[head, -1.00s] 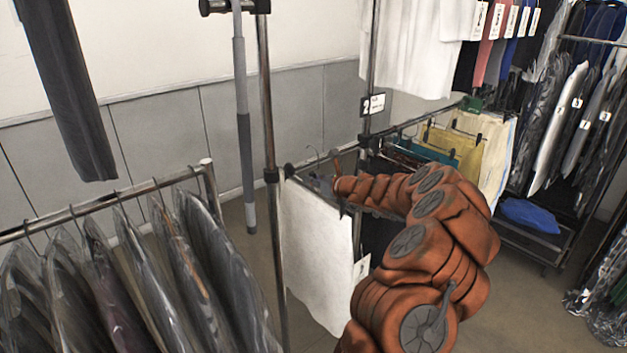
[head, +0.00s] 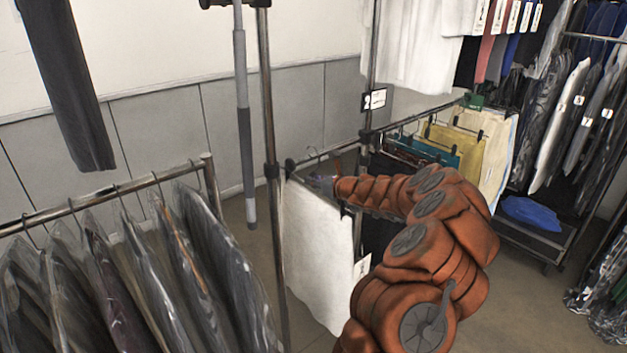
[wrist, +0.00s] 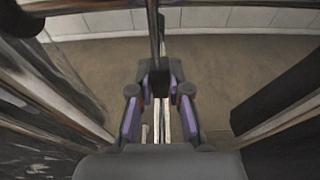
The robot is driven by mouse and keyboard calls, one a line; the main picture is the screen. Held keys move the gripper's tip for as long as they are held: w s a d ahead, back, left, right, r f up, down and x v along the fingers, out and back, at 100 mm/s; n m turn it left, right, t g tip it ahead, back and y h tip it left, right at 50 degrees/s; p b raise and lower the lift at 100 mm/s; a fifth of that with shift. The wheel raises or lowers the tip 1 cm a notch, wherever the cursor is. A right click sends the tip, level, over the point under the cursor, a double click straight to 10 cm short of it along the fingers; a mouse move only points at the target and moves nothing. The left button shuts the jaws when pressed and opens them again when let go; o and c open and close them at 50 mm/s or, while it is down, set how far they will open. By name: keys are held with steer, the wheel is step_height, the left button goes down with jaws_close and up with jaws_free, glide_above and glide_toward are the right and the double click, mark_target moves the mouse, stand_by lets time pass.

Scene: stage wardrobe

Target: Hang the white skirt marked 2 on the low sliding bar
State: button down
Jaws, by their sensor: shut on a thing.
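The white skirt (head: 318,255) hangs upright below my gripper in the head view, with a small white tag at its right edge. A thin hook stands above its top edge, beside the low bar (head: 420,117). I cannot tell whether the hook rests on the bar. My gripper (head: 322,180) is at the skirt's top, partly hidden by my arm. In the wrist view my gripper (wrist: 160,86) is closed on a thin part, likely the skirt's hanger; the pale skirt edge shows between the fingers. A sign marked 2 (head: 374,99) is on the post above the bar.
Yellow, teal and cream garments (head: 455,150) hang further along the low bar. A rack of bagged dark clothes (head: 130,260) stands close at left. A upright post (head: 271,200) stands just left of the skirt. White garments (head: 412,45) hang above. Open floor shows at lower right.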

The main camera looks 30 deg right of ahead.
steer(key=shift+f+b, duration=0.45)
steer(key=shift+f, duration=0.4)
steer(key=c, duration=1)
jaws_free()
steer(key=shift+c, duration=0.2)
steer(key=shift+v, duration=6)
steer(key=shift+r, duration=0.1)
